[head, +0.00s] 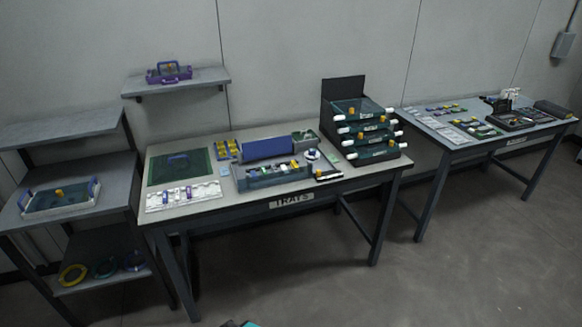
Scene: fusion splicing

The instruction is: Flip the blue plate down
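A blue plate (268,148) is in the middle of the table labelled TRAYS. It is a wide panel that looks raised and tilted, with its broad face toward me. It rises behind a low grey tray (262,179) holding small parts. Its hinge or lower edge is too small to make out. My gripper is not clearly in view; only a small dark and teal piece shows at the bottom edge, and I cannot tell which part it is.
A stack of dark trays (370,150) with white-ended handles stands right of the plate, a black panel (343,90) upright behind it. A green mat (180,167) lies left. Shelves stand far left, another table (490,130) right. The floor in front (420,270) is clear.

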